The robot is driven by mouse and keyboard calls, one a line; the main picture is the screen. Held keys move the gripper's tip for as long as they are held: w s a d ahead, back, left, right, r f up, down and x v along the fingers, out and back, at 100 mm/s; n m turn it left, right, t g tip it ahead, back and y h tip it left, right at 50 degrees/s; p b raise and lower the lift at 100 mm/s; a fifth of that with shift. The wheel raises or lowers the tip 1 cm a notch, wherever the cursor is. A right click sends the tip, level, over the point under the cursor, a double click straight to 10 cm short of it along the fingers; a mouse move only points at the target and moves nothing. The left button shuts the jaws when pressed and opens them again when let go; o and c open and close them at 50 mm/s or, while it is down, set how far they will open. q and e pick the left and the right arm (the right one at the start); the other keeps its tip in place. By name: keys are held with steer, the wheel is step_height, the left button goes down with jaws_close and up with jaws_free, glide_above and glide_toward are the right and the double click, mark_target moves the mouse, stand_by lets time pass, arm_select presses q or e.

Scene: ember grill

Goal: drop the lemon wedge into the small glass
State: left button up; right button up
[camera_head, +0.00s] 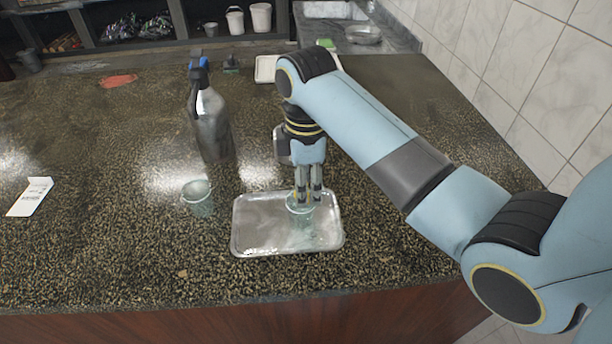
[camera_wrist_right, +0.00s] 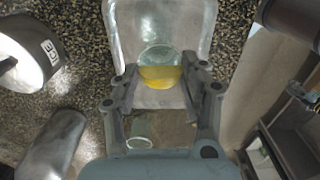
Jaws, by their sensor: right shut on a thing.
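My right gripper (camera_head: 307,197) points down over the tray, with its fingertips at the mouth of a small clear glass (camera_head: 306,232). In the right wrist view, its two fingers (camera_wrist_right: 158,88) are closed on a yellow lemon wedge (camera_wrist_right: 160,76). A clear glass (camera_wrist_right: 158,54) shows right beside the wedge there; whether they touch is unclear. In the head view the wedge is hard to make out between the fingers. My left gripper is not in view.
The glass stands on a metal tray (camera_head: 258,243). Another clear glass (camera_head: 197,190) stands left of the tray. A dark bottle (camera_head: 213,135) with a blue top stands behind it. A white card (camera_head: 31,197) lies far left. The front counter is clear.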

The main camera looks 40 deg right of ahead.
stand_by(0.3)
steer(key=o, duration=0.9)
stand_by(0.3)
steer(key=shift+r, duration=3.05)
